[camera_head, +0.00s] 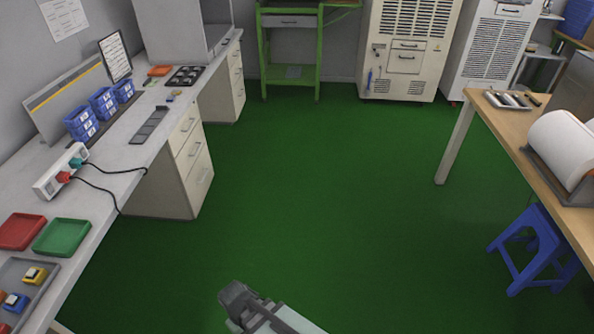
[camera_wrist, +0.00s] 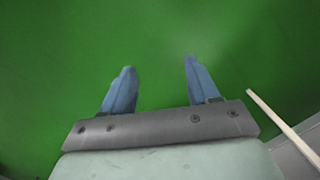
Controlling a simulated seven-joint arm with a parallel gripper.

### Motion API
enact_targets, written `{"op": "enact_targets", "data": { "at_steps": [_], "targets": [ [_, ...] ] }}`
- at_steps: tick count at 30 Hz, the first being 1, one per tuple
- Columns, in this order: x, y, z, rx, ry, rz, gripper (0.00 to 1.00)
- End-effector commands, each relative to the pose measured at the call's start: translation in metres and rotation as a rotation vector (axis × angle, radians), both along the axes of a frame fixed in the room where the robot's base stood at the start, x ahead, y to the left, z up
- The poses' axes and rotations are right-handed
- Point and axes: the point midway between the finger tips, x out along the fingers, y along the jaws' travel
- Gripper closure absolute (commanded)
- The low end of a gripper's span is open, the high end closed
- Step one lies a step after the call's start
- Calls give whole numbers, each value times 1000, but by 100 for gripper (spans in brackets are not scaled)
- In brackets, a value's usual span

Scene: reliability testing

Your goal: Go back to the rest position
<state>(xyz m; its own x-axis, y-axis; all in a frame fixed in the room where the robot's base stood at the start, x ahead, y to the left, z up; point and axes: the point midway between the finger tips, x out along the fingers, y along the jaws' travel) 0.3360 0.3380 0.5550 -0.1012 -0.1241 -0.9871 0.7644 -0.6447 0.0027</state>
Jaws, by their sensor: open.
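My gripper shows in the wrist view (camera_wrist: 159,80), with its two bluish fingers apart and nothing between them. Only green floor lies beyond the fingertips. In the head view, part of my arm shows at the bottom centre, over the open floor and to the right of the left workbench. The fingertips cannot be made out in that view.
The left workbench (camera_head: 120,165) carries a red tray (camera_head: 22,231), a green tray (camera_head: 62,237), a power strip (camera_head: 61,172) and blue bins (camera_head: 103,103). A wooden table (camera_head: 500,125) and blue stool (camera_head: 527,246) stand right. The green floor (camera_head: 320,200) between is clear.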

Motion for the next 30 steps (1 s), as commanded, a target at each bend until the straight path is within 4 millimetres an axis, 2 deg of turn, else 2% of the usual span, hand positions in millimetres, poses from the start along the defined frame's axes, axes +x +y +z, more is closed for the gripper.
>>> {"op": "enact_targets", "data": {
  "at_steps": [1, 3, 9, 15, 24, 30],
  "targets": [
    [2, -22, -9, -19, 18, -37, 40],
    [3, -46, -20, -40, 38, -80, 40],
    [1, -111, -47, -93, 99, -203, 40],
    [-10, -171, -70, -138, 163, -323, 40],
    [-40, -244, -97, -184, 263, -504, 40],
    [-63, -283, -111, -201, 327, -622, 40]
  ]
}}
